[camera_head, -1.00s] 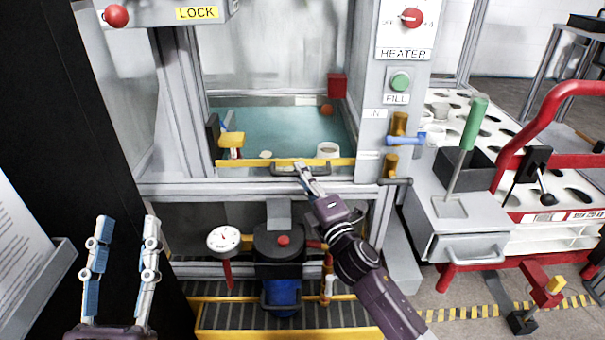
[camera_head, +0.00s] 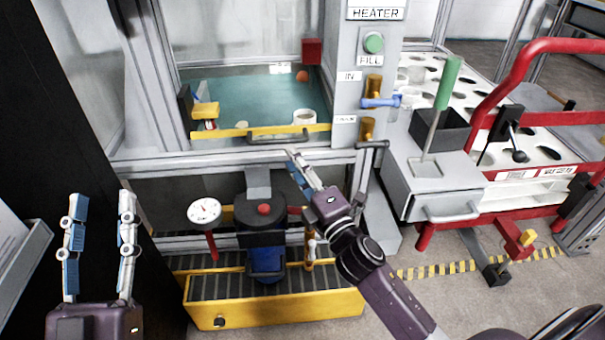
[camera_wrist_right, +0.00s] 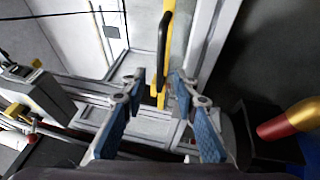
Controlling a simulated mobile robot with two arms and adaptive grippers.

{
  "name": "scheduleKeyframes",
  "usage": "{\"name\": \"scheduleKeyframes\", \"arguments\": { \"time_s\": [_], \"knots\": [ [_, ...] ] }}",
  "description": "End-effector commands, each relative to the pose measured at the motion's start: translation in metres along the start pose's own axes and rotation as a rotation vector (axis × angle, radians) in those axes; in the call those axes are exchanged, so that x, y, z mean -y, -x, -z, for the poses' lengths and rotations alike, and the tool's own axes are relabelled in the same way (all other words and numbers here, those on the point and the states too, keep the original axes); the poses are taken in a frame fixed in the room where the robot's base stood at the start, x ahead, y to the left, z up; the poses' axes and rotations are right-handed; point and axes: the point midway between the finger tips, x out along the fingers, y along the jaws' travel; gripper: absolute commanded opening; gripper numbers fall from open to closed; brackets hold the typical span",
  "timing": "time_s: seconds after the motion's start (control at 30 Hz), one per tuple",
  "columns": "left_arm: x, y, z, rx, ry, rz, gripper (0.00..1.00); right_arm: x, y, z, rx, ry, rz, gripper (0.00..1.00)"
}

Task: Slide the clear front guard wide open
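The clear front guard (camera_head: 240,70) stands before the teal tank. Its lower edge is a yellow bar (camera_head: 222,133) with a dark handle (camera_head: 278,137). The yellow bar and the handle (camera_wrist_right: 164,50) also show in the right wrist view, in line with the gap between my fingers. My right gripper (camera_head: 297,161) is open and empty, just below the handle's right end and apart from it. Its spread blue-padded fingers also show in the right wrist view (camera_wrist_right: 157,85). My left gripper (camera_head: 100,200) is open and empty at the lower left, away from the guard.
Right of the tank, a grey panel carries a green FILL button (camera_head: 373,42), a blue-handled valve (camera_head: 378,101) and a grey lever (camera_head: 371,146). A gauge (camera_head: 204,211) and a pump (camera_head: 262,225) sit below the guard. A red-railed cart (camera_head: 515,100) stands at the right.

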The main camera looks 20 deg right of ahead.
Motion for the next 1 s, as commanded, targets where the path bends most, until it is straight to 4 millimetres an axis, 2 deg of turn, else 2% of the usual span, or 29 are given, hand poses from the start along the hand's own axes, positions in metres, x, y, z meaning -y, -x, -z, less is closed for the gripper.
{"name": "scheduleKeyframes", "arguments": {
  "time_s": [0.1,0.3,1.0],
  "knots": [
    [0.000,0.000,0.000,0.000,0.000,0.000,0.40,0.001,0.020,0.000,0.001,0.000,0.003,0.27],
    [0.000,0.000,0.000,0.000,0.000,0.000,0.40,0.000,0.038,0.000,0.001,-0.001,0.001,0.27],
    [0.000,0.000,0.000,0.000,0.000,0.000,0.40,0.000,0.041,0.000,0.001,0.000,0.000,0.27]
  ]
}}
